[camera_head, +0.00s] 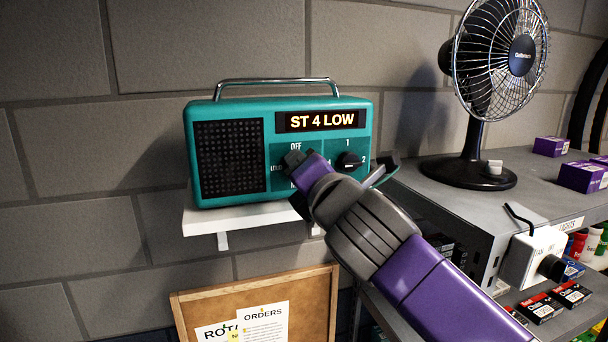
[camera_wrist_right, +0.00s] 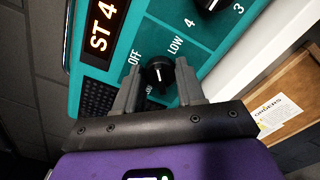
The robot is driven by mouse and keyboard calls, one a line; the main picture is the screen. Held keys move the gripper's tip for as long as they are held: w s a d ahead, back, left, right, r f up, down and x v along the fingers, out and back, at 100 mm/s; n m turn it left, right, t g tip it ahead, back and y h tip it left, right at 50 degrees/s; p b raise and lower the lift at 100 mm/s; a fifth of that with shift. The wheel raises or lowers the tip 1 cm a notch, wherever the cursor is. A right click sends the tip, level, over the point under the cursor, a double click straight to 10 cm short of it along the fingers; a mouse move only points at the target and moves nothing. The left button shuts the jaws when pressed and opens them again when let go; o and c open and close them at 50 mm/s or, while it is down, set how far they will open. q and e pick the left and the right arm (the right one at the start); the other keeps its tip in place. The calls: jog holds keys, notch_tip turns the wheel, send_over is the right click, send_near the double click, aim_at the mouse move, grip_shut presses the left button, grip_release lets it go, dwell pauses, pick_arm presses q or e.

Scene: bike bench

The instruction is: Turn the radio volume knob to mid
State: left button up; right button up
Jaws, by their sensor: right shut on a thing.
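The teal radio (camera_head: 228,110) stands on a white wall shelf, and its display (camera_head: 322,121) reads "ST 4 LOW". My right gripper (camera_head: 290,163) reaches up to the left dial on the radio's front and hides most of it. In the right wrist view the black volume knob (camera_wrist_right: 158,72) sits between the two grey fingers of my right gripper (camera_wrist_right: 157,82), which are shut on it. The labels OFF and LOW show around that knob. The station knob (camera_head: 348,161), with numbers around it, is free to the right. My left gripper is not in view.
A black desk fan (camera_head: 468,172) stands on the grey bench (camera_head: 440,182) at the right, with purple boxes (camera_head: 580,177) beside it. A framed cork board (camera_head: 190,303) with papers is below the shelf (camera_head: 250,216). The wall left of the radio is clear.

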jog(key=m+b, duration=0.2)
jog(key=m, duration=0.6)
jog(key=m+b, duration=0.2)
jog(key=m, duration=0.7)
jog(key=f+m+b, duration=0.1)
jog(key=m+b, duration=0.2)
jog(key=m, duration=0.6)
jog(key=shift+a, duration=0.2)
jog(key=shift+r+m, duration=0.1)
jog(key=shift+m, duration=0.2)
jog(key=o, duration=1)
jog(key=shift+s, duration=0.1)
jog(key=b+v, duration=0.2)
jog(key=v, duration=0.5)
jog(key=shift+s+d+b, duration=0.1)
jog(key=shift+s+b, duration=0.15)
jog(key=shift+b, duration=0.15)
